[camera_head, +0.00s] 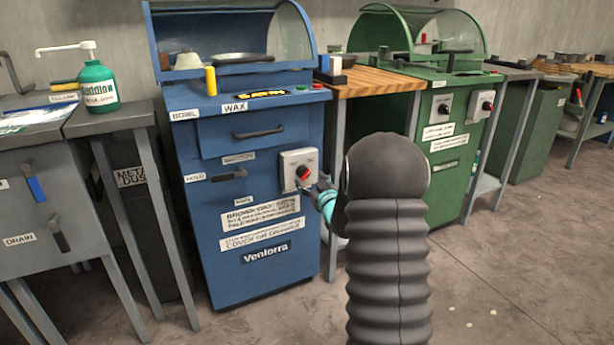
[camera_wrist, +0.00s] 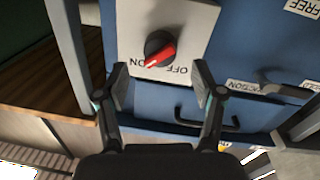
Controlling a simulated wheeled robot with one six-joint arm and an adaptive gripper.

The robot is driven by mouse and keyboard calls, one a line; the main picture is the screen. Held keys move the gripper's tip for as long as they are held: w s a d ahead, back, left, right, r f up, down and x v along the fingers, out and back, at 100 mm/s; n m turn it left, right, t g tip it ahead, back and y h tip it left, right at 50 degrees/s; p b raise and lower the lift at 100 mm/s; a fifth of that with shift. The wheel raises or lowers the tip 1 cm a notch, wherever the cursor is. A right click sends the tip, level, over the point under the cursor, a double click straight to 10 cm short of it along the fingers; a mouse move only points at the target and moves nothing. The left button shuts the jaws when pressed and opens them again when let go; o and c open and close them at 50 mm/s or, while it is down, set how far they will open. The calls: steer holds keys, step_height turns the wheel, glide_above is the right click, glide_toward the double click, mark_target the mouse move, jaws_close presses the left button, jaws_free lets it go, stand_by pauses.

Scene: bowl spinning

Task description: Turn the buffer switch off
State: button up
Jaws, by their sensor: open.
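The buffer switch is a black round knob with a red pointer bar (camera_wrist: 160,50) on a pale grey plate (camera_wrist: 190,18), which appears upside down in the wrist view. "ON" and "OFF" are printed beside the knob. The red bar lies slanted, its lower-left end nearer "ON". In the head view the switch box (camera_head: 298,165) is on the front of the blue buffer machine (camera_head: 215,160). My gripper (camera_wrist: 160,82) is open and empty, its two fingertips apart just short of the knob. In the head view my gripper (camera_head: 325,192) is beside the box, partly hidden by my arm.
A drawer handle (camera_head: 258,132) and a smaller lever (camera_head: 228,177) stick out from the blue machine. A wooden-topped table (camera_head: 375,82) stands to its right, then a green machine (camera_head: 455,105) with its own switches. A grey table (camera_head: 110,118) is at left. Floor at the right front is clear.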

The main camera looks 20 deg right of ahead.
mark_target(306, 176)
steer(key=shift+w, duration=1.9)
steer(key=shift+c, duration=0.2)
steer(key=c, duration=1.1)
